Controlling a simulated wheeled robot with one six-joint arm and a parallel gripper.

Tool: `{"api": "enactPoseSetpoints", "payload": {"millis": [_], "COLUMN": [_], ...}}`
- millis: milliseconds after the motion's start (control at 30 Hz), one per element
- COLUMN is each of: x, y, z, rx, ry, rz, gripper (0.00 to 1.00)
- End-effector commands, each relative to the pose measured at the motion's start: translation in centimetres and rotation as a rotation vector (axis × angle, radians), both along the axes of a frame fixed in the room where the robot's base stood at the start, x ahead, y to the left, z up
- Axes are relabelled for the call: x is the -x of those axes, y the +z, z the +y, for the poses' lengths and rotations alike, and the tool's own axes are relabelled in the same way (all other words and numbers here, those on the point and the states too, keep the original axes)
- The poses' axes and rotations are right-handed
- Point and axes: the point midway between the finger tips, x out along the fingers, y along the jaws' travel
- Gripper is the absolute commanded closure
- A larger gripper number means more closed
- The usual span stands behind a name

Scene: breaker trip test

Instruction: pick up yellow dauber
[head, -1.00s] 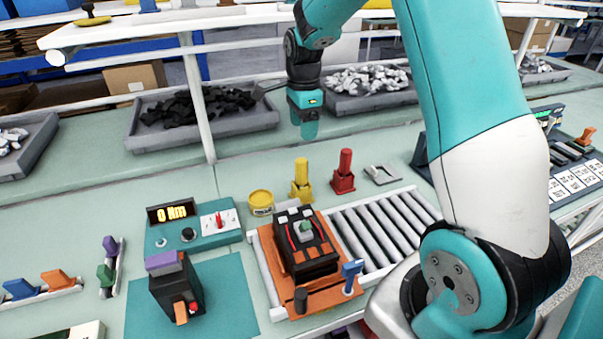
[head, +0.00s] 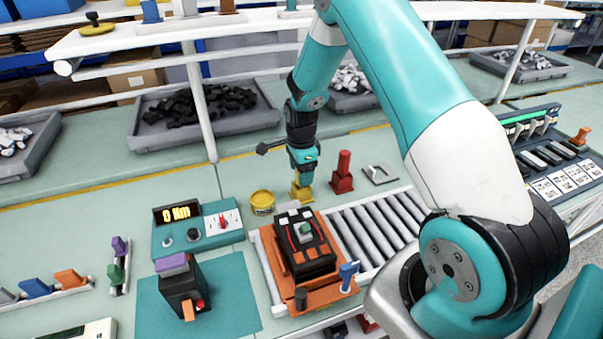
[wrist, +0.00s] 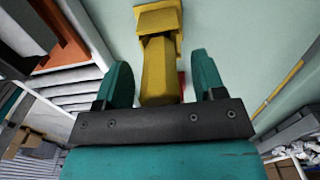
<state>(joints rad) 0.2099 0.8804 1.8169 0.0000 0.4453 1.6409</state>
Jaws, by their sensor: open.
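The yellow dauber (head: 302,192) stands upright on the green bench behind the roller section; its upper part is hidden by my gripper in the head view. My gripper (head: 303,178) points down right over it. In the wrist view the yellow dauber (wrist: 158,70) lies between the two teal fingers of my open gripper (wrist: 160,82), with a gap visible on each side. Its wider base shows beyond the fingertips.
A red dauber (head: 343,172) stands close to the right. A yellow tin (head: 262,202) stands close to the left. An orange fixture with a black breaker (head: 305,248) is in front, beside the rollers (head: 385,228). Parts trays (head: 205,115) lie behind.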

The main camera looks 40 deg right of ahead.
Motion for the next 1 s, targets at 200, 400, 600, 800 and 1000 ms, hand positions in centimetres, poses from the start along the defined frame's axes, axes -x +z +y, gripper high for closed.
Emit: {"api": "enactPoseSetpoints", "payload": {"millis": [200, 400, 600, 800, 1000], "x": [0.0, 0.0, 0.0, -0.1, -0.2], "y": [0.0, 0.0, 0.1, 0.9, 3.6], "z": [0.0, 0.0, 0.0, -0.1, 0.0], "rx": [0.000, 0.000, 0.000, 0.001, 0.002], "ry": [0.000, 0.000, 0.000, 0.000, 0.000], "rz": [-0.001, -0.001, -0.001, -0.005, -0.007], "gripper": [0.53, 0.91, 0.91, 0.91, 0.91]}}
